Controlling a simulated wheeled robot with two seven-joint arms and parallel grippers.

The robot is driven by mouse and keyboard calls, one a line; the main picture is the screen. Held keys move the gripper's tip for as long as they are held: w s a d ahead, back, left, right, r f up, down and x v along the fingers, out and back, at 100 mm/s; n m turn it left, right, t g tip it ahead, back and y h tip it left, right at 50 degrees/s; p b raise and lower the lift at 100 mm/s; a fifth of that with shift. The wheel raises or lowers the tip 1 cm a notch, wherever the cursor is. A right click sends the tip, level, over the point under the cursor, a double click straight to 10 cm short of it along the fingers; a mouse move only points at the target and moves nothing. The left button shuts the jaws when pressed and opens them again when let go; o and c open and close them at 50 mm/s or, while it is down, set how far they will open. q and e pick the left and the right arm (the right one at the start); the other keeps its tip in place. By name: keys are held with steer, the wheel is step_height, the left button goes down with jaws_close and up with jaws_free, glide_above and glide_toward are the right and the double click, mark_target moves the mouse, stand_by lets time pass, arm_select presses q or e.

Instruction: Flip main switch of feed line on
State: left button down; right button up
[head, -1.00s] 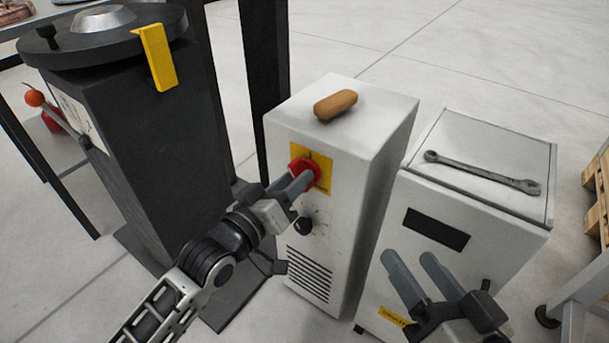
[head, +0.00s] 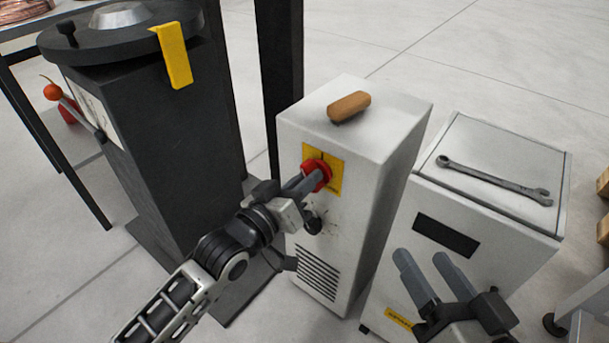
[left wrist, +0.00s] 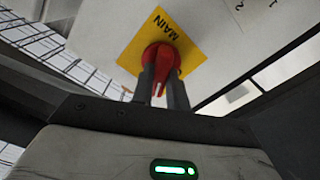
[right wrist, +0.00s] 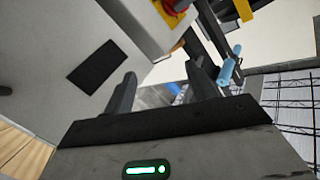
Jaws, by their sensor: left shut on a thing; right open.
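The red main switch (head: 319,170) sits on a yellow plate (head: 337,178) on the front of the white cabinet (head: 355,150). My left gripper (head: 312,183) is shut on the switch's red handle. In the left wrist view the switch (left wrist: 160,58) shows with its handle between the two fingers (left wrist: 160,92), and the yellow plate (left wrist: 136,48) reads MAIN. The fingers hide part of the switch in the head view. My right gripper (head: 427,268) is open and empty, in front of the lower white cabinet on the right (head: 400,235).
A brown block (head: 349,106) rests on the cabinet top. A wrench (head: 495,180) lies on the right cabinet. A dark machine (head: 160,140) with a lever stands close on the left.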

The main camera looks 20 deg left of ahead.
arm_select(q)
steer(key=shift+d+r+m+p, duration=0.1)
steer(key=shift+d+m+p, duration=0.05)
steer(key=shift+m+p, duration=2.9)
arm_select(e)
steer(key=shift+s+d+f+n+g+h, duration=0.15)
steer(key=shift+d+f+n+g+h, duration=0.35)
steer(key=shift+f+h, duration=0.25)
steer(key=shift+s+d+f+n+g+h, duration=0.1)
steer(key=shift+d+f+n+g+h, duration=0.35)
steer(key=shift+f+h, duration=0.3)
steer(key=shift+f, duration=0.2)
arm_select(q)
steer(key=c, duration=1.4)
jaws_free()
arm_select(e)
steer(key=shift+d, duration=0.1)
